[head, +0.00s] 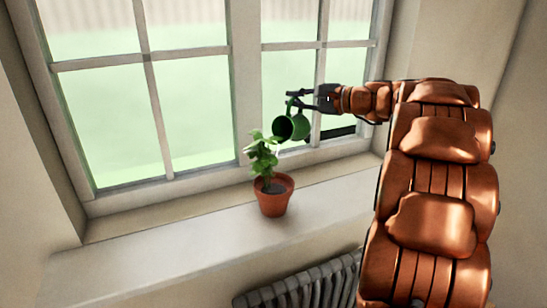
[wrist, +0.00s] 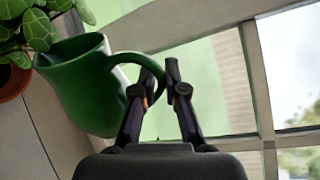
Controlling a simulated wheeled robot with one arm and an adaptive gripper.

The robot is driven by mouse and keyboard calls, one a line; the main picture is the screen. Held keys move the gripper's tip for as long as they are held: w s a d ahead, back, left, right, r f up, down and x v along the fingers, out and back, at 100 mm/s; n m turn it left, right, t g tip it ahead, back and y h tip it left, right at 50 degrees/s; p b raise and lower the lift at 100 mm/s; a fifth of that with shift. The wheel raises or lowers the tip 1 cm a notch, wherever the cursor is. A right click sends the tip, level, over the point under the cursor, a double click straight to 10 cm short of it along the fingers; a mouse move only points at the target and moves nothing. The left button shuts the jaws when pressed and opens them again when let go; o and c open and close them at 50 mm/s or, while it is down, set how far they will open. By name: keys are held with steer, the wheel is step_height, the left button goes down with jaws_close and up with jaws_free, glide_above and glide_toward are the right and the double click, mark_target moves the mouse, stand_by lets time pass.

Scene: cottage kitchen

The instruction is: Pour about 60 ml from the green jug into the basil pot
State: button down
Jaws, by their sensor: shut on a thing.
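The green jug (head: 299,124) is in the air above and to the right of the basil plant (head: 263,160), tilted with its dark mouth down toward the left. My gripper (head: 299,96) is shut on the jug's handle. In the wrist view the jug (wrist: 85,85) hangs left of my gripper (wrist: 160,78), with its handle between the fingers. The basil grows in a terracotta pot (head: 273,201) standing upright on the windowsill; the pot's edge (wrist: 14,84) shows at the left of the wrist view. I cannot clearly see any stream of liquid, nor the level inside the jug.
The white windowsill (head: 170,240) is clear left and right of the pot. The window frame (head: 243,80) stands close behind the jug and gripper. A grey radiator (head: 300,290) is below the sill.

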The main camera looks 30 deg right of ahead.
steer(key=shift+w+d+r+p, duration=0.1)
steer(key=shift+d+p, duration=0.2)
steer(key=shift+p, duration=0.05)
steer(key=m+p, duration=0.1)
steer(key=p, duration=0.1)
steer(key=d+f+m+p, duration=0.1)
steer(key=shift+w+d+f+y+p, duration=0.1)
steer(key=shift+w+f+y+p, duration=0.1)
steer(key=shift+w+y+p, duration=0.15)
steer(key=shift+d+f, duration=0.1)
steer(key=shift+f, duration=0.15)
steer(key=p, duration=0.1)
steer(key=f+m+p, duration=0.1)
steer(key=p, duration=0.1)
steer(key=shift+w+d+m, duration=0.3)
steer(key=shift+d, duration=0.05)
steer(key=shift+w+d+f+m+y+p, duration=0.1)
steer(key=shift+d+f+m+y+p, duration=0.2)
steer(key=shift+f+p, duration=0.25)
steer(key=shift+w+d+f+m+y+p, duration=0.1)
steer(key=shift+d+f+m+p, duration=0.05)
steer(key=shift+f+m+p, duration=0.35)
steer(key=shift+p, duration=0.35)
